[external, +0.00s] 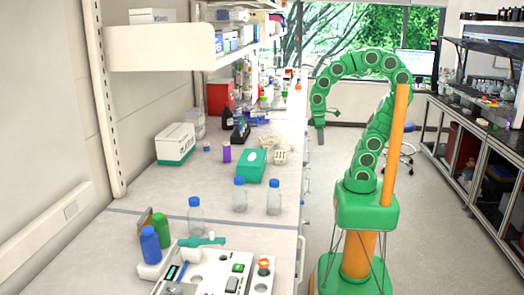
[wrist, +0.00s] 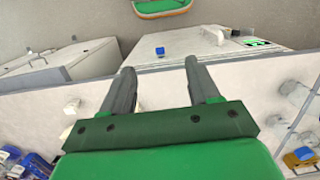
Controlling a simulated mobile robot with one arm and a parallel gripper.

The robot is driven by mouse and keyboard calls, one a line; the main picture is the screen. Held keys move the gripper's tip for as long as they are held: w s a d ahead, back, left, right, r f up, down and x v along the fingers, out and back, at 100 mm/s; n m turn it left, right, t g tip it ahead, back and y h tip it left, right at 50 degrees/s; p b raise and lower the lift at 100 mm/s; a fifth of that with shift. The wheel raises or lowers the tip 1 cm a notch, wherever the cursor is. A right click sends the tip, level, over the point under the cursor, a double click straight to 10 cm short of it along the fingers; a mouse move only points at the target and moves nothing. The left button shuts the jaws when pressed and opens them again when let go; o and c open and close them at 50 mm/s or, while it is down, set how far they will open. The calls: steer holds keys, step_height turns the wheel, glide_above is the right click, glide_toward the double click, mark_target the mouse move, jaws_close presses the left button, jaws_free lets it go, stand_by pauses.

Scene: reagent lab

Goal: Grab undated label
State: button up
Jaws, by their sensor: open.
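I cannot make out an undated label for certain in either view. My gripper (external: 319,138) hangs pointing down at the end of the curled green arm, over the aisle just right of the bench. In the wrist view its two dark fingers (wrist: 158,70) are spread apart with nothing between them. A small blue block-like item (wrist: 160,51) shows beyond the fingertips on a pale surface, apart from them. Any writing on the bottles and boxes is too small to read.
The white bench (external: 125,228) carries blue-capped clear bottles (external: 240,197), a green box (external: 251,165), a white carton (external: 175,146), a purple bottle (external: 227,153) and a white equipment tray (external: 210,270) in front. A shelf (external: 160,45) overhangs its left side. The aisle floor (external: 425,215) is mostly clear.

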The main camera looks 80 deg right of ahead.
steer(key=w+d+r, duration=0.1)
steer(key=w+d, duration=0.5)
steer(key=n+g+h, duration=0.5)
steer(key=n+h, duration=0.6)
steer(key=n, duration=0.1)
glide_toward(292, 144)
steer(key=s+d, duration=0.1)
steer(key=s+d+f, duration=0.1)
steer(key=s+d, duration=0.1)
steer(key=shift+s+d+f, duration=0.15)
steer(key=shift+s, duration=0.05)
steer(key=shift+w+d+f+t+h, duration=0.2)
steer(key=shift+w+f+t+h, duration=0.15)
steer(key=shift+h, duration=0.15)
steer(key=shift+n, duration=0.3)
steer(key=shift+x, duration=3.95)
steer(key=shift+w, duration=0.15)
jaws_close()
